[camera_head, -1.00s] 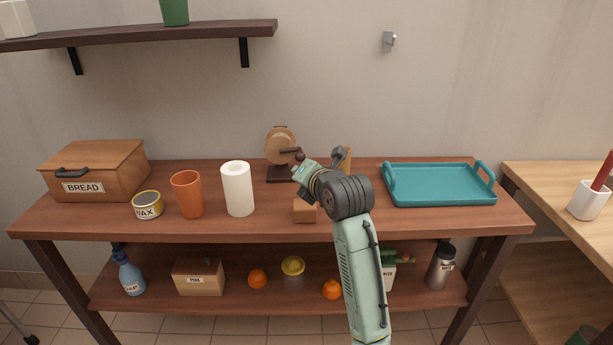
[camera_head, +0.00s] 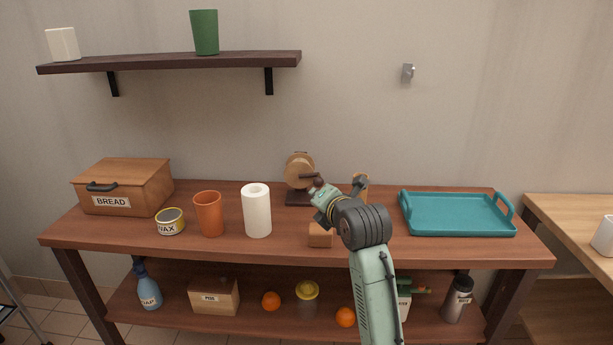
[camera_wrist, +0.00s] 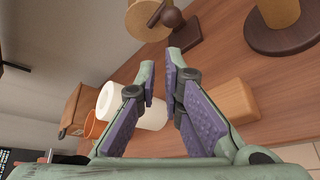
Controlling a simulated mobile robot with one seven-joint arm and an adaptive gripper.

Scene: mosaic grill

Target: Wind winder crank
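The winder (camera_head: 299,168) stands at the back middle of the brown table: a round wooden drum on a dark base. Its dark crank (camera_head: 309,176) points right and ends in a round knob. In the wrist view, the drum (camera_wrist: 148,18) is at the top, with the crank knob (camera_wrist: 171,16) just beyond my fingertips. My gripper (camera_wrist: 161,66) is partly open, with an empty gap between its purple-padded fingers. In the head view, my gripper (camera_head: 322,192) overlaps the knob area, so contact there cannot be told; the wrist view shows the knob apart from the fingertips.
A wooden block (camera_head: 320,236) lies close to my gripper. A wooden post on a round dark base (camera_wrist: 287,36) stands right of the winder. A white roll (camera_head: 257,212), an orange cup (camera_head: 209,214) and a wax tin (camera_head: 170,222) stand left. A teal tray (camera_head: 457,216) lies right.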

